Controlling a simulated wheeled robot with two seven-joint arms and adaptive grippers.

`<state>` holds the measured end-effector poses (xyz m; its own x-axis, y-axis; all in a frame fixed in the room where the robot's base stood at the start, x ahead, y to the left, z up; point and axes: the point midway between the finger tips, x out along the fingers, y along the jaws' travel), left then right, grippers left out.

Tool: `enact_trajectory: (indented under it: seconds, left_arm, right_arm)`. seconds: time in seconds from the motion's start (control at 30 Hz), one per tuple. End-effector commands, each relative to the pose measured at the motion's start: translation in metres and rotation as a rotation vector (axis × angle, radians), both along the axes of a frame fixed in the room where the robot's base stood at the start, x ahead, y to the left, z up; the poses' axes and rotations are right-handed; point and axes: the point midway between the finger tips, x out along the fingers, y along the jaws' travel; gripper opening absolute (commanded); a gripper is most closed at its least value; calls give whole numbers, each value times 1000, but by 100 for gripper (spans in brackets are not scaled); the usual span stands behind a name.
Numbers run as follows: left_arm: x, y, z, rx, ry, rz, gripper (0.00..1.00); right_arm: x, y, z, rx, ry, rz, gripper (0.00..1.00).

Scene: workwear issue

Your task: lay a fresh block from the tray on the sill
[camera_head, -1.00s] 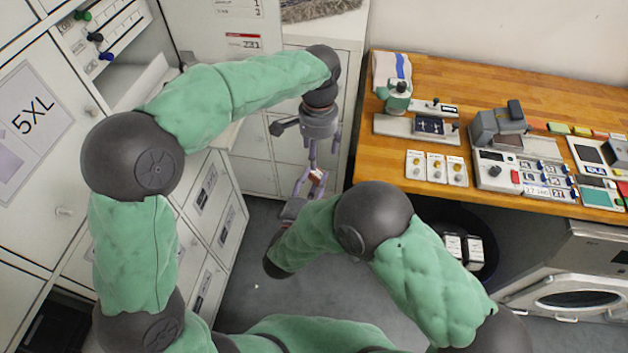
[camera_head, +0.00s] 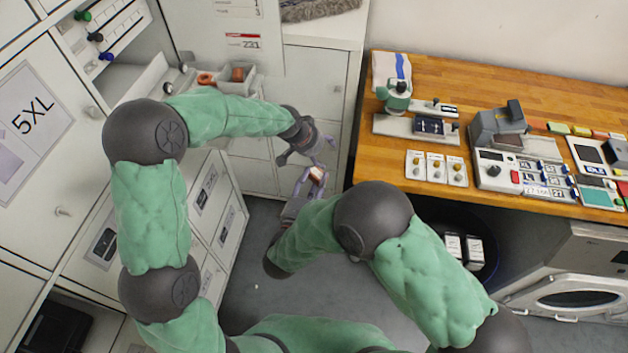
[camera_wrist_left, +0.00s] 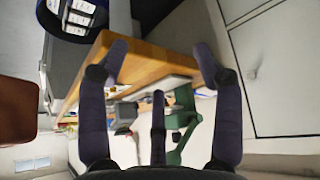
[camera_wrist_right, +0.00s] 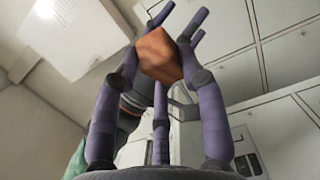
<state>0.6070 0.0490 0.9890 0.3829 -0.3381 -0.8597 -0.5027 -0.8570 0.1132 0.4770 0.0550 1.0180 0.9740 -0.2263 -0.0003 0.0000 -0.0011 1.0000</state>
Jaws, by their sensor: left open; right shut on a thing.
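A small orange-brown block (camera_wrist_right: 160,55) is between the fingers of my right gripper (camera_wrist_right: 168,45), which is shut on it. In the head view the block (camera_head: 316,173) shows pale on top, at the tip of my right gripper (camera_head: 313,180). My left gripper (camera_head: 326,152) is just above it in the picture, open, with nothing between its fingers (camera_wrist_left: 160,65) in the left wrist view. A grey tray (camera_head: 246,88) behind my left forearm holds an orange-brown block (camera_head: 238,74) and a rounded orange-brown thing (camera_head: 207,79). I cannot tell which surface is the sill.
White lockers (camera_head: 300,85) stand behind the grippers and at the left. A wooden counter (camera_head: 390,150) with several devices is at the right, above a dark bin (camera_head: 483,262) and a washer (camera_head: 575,290). Grey floor (camera_head: 300,310) is open below.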

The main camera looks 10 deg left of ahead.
Motion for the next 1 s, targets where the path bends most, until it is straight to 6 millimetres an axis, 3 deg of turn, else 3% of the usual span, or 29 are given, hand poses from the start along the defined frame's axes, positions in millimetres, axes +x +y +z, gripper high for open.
enact_trajectory:
  seconds: [0.03,0.1,0.27,0.5,0.73,0.9,1.0]
  left_arm:
    - [-4,11,-28,-21,5,50,66]
    - [-12,23,-57,-47,19,118,66]
    - [-50,45,-116,-89,98,258,66]
    - [-129,65,-191,-131,248,443,66]
    - [-223,61,-238,-139,415,534,66]
    - [-280,54,-253,-138,515,570,66]
    - [-303,51,-257,-137,555,584,66]
  right_arm:
    - [0,0,0,0,0,0,10]
    - [0,0,0,0,0,0,10]
    - [0,0,0,0,0,0,10]
    - [0,0,0,0,0,0,10]
    - [0,0,0,0,0,0,10]
    - [0,0,0,0,0,0,10]
    - [0,0,0,0,0,0,10]
